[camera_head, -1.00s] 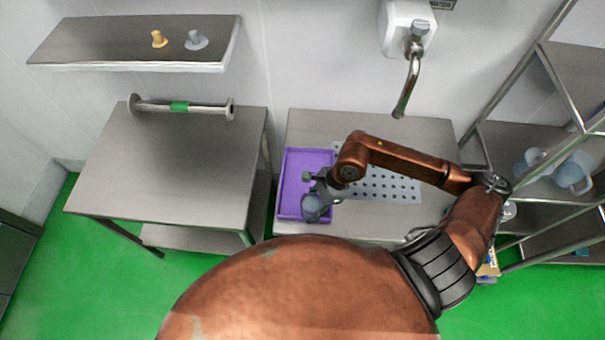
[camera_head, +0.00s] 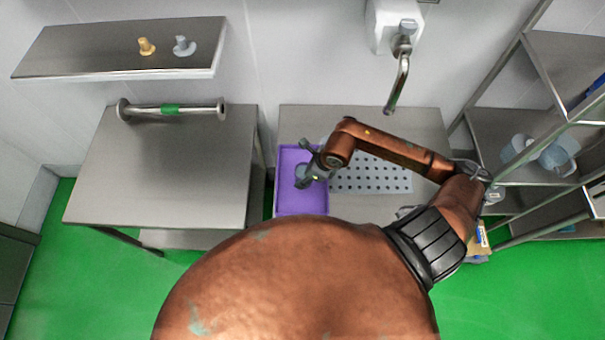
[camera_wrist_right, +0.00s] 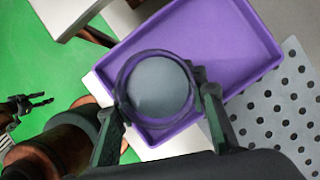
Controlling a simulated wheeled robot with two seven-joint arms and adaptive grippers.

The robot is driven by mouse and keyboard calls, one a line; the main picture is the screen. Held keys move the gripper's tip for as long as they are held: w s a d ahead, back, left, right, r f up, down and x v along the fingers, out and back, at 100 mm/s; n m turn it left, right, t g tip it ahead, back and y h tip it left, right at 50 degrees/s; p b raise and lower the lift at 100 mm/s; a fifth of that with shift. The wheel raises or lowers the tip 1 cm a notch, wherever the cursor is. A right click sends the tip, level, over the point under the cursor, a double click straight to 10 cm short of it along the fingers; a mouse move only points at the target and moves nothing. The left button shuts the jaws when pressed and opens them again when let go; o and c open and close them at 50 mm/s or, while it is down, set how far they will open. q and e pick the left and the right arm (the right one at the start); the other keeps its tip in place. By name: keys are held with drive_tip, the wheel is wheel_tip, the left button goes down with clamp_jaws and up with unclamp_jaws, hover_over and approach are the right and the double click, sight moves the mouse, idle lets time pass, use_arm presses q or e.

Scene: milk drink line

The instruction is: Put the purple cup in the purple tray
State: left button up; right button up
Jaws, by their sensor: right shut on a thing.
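My right gripper (camera_head: 310,172) is shut on the cup (camera_wrist_right: 160,88), with a finger on either side of it. In the right wrist view the cup has a dark purple ring around a grey-blue round face. In the head view the cup looks grey-blue and partly hidden by the gripper. The purple tray (camera_wrist_right: 240,45) is a shallow rectangle on the steel table; it also shows in the head view (camera_head: 290,205). The cup is over the tray in the head view; its height above the floor is unclear. My left gripper (camera_wrist_right: 40,103) seems to show small at the wrist view's left edge.
A perforated grey plate (camera_head: 385,178) lies right of the tray. A tap (camera_head: 400,80) hangs above the table. A rack (camera_head: 490,120) with jugs (camera_head: 555,152) stands right.

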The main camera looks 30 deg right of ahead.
sight(302, 172)
drive_tip(key=w+f, duration=0.1)
drive_tip(key=f, duration=0.1)
drive_tip(key=w+d+f, duration=0.1)
drive_tip(key=w+f, duration=0.1)
drive_tip(key=shift+w+d+f+p, duration=0.1)
drive_tip(key=shift+d+f+p, duration=0.1)
drive_tip(key=shift+p, duration=0.1)
drive_tip(key=shift+w+d+f, duration=0.2)
drive_tip(key=shift+w+f, duration=0.2)
wheel_tip(302, 172, down, 3)
drive_tip(key=shift+w+p, duration=0.15)
drive_tip(key=shift+p, duration=0.55)
drive_tip(key=shift+f, duration=0.35)
drive_tip(key=o, duration=1.4)
drive_tip(key=shift+o, duration=0.2)
